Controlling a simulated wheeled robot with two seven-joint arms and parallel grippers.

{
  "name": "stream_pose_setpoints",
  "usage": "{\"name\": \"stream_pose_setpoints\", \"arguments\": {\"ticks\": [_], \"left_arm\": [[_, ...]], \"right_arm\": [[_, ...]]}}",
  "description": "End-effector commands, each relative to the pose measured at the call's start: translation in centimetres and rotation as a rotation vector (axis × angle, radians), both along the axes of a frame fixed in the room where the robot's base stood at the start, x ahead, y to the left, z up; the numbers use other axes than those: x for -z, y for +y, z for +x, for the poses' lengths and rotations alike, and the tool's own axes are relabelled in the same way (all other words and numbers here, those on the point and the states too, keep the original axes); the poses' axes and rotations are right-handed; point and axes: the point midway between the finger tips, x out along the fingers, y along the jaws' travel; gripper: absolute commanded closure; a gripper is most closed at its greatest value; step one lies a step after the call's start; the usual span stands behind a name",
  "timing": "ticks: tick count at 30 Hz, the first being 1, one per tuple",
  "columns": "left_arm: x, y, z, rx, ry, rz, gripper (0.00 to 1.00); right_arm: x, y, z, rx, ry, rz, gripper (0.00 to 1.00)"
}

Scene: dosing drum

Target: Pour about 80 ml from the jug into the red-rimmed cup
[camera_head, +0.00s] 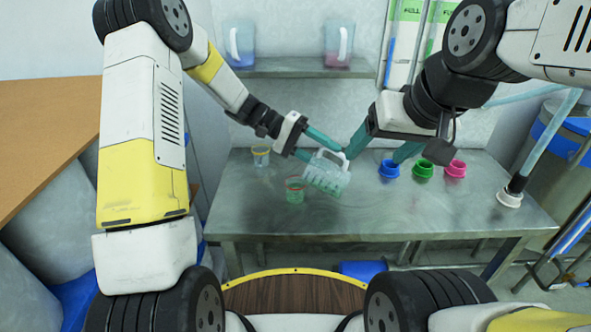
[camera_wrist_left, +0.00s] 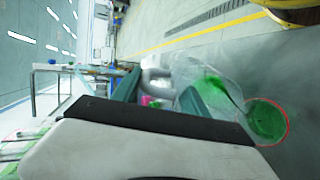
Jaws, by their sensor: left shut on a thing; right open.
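The clear jug (camera_head: 328,178) with green in it is held in the air, tilted, just right of the red-rimmed cup (camera_head: 295,190). My left gripper (camera_head: 325,152) is shut on the jug by its handle, which shows between the fingers in the left wrist view (camera_wrist_left: 158,78). The red-rimmed cup stands on the table and shows green inside; its red rim is clear in the left wrist view (camera_wrist_left: 268,121). I cannot tell whether a stream runs between jug and cup. My right gripper (camera_head: 377,150) is open and empty, right of the jug.
A yellowish-rimmed cup (camera_head: 261,155) stands at the back left of the metal table (camera_head: 250,218). Blue (camera_head: 389,169), green (camera_head: 422,168) and pink (camera_head: 456,169) rings sit at right. Two jugs stand on the shelf (camera_head: 290,68). The table's front is clear.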

Motion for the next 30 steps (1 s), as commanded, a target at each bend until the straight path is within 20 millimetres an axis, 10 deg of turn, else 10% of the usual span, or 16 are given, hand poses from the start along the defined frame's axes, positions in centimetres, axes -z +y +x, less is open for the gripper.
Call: {"name": "stream_pose_setpoints", "arguments": {"ticks": [13, 30], "left_arm": [[2.4, -3.4, -1.3, 0.006, -0.135, 0.350, 1.00], [2.6, -3.5, -1.4, 0.005, -0.141, 0.375, 1.00]], "right_arm": [[0.0, 0.0, 0.0, 0.000, 0.000, 0.000, 0.27], [0.0, 0.0, 0.0, 0.000, 0.000, 0.000, 0.27]]}}
